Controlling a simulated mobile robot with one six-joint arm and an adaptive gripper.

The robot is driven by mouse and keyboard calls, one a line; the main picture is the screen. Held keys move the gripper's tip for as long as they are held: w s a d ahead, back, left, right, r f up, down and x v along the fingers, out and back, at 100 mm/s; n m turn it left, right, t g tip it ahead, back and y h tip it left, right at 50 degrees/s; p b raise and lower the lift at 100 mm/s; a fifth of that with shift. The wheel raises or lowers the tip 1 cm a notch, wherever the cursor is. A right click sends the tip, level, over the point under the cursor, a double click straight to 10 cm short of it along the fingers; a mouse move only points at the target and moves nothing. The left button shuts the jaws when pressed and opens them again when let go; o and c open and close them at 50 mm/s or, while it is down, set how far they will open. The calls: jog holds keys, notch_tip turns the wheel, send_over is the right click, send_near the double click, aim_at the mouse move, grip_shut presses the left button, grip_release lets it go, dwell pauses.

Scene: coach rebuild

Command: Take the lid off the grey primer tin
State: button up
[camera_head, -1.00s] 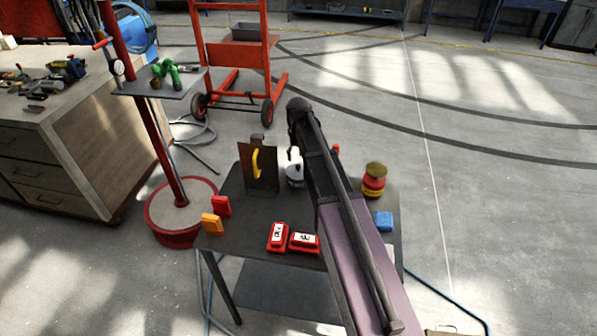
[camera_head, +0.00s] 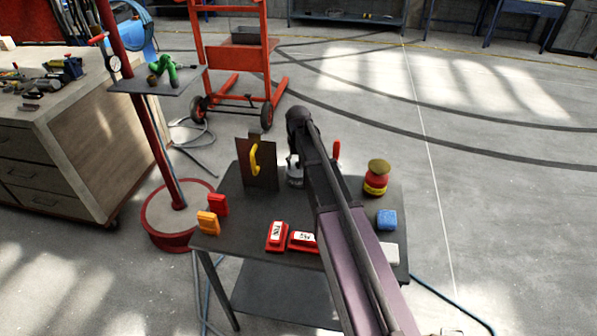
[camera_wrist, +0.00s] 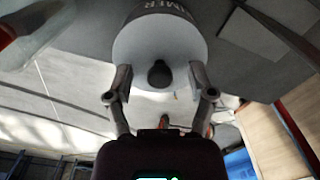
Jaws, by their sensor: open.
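The grey primer tin (camera_head: 294,172) stands on the dark table, partly hidden by my arm in the head view. My gripper (camera_wrist: 160,80) is open, with one finger on each side of the knob in the picture. Nothing is held, and I cannot tell the depth gap to the knob.
An upright brown board with a yellow handle (camera_head: 254,160) stands left of the tin. A red-based stand (camera_head: 168,238) is close left.

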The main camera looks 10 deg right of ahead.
dwell(0.5)
grip_shut()
